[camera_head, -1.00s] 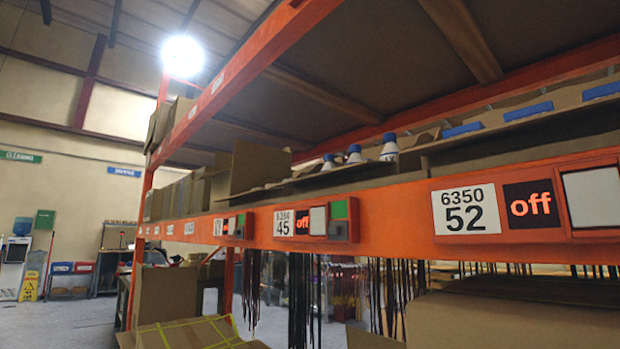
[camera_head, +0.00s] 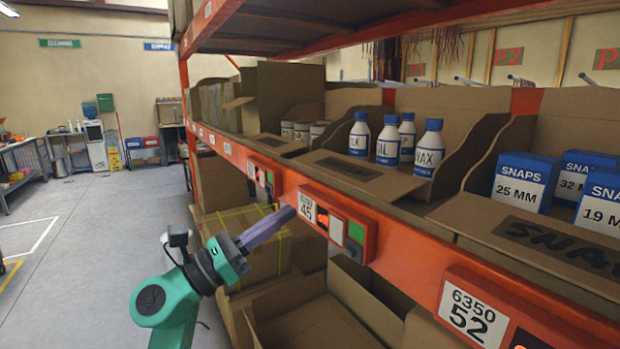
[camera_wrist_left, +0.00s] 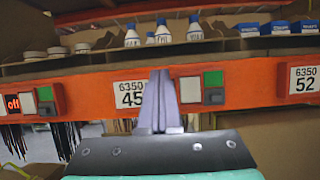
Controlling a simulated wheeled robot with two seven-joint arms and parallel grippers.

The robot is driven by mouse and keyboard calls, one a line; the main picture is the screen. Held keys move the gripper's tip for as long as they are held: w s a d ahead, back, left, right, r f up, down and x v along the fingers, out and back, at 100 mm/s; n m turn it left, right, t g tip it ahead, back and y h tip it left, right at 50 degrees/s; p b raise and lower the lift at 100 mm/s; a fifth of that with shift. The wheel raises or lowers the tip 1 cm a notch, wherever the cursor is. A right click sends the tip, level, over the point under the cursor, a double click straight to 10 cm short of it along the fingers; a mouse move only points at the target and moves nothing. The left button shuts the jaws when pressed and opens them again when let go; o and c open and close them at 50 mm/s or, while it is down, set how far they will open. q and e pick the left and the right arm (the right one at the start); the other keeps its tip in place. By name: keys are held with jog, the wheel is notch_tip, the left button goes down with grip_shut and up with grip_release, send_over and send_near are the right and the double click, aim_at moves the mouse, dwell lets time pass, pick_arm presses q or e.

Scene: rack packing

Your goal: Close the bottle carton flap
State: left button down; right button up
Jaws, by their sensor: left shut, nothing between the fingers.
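The bottle carton (camera_head: 460,104) stands on the orange shelf, holding several white bottles (camera_head: 388,143) with blue caps. Its front flap (camera_head: 398,183) is folded down and outward toward the shelf edge, with a dark label on it. The bottles also show in the left wrist view (camera_wrist_left: 163,34), above the shelf beam. My left gripper (camera_head: 288,212) is shut and empty, in front of the beam near the 6350 45 label, below and left of the flap. In the left wrist view its closed fingers (camera_wrist_left: 160,80) point at the beam by that label. My right gripper is not in view.
A carton of snaps boxes (camera_head: 526,181) with its flap (camera_head: 540,245) folded out stands right of the bottles. A carton of round tins (camera_head: 303,131) is to the left. The orange beam (camera_head: 400,255) carries number labels. Open cardboard boxes (camera_head: 310,325) sit below.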

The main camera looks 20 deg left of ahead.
aim_at(346, 168)
pick_arm(q)
jog(key=p+x, duration=0.4)
jog(key=x, duration=0.4)
jog(key=shift+w+d+r, duration=0.15)
jog(key=shift+w+r, duration=0.05)
jog(key=shift+w, duration=0.05)
jog(key=shift+w, duration=0.15)
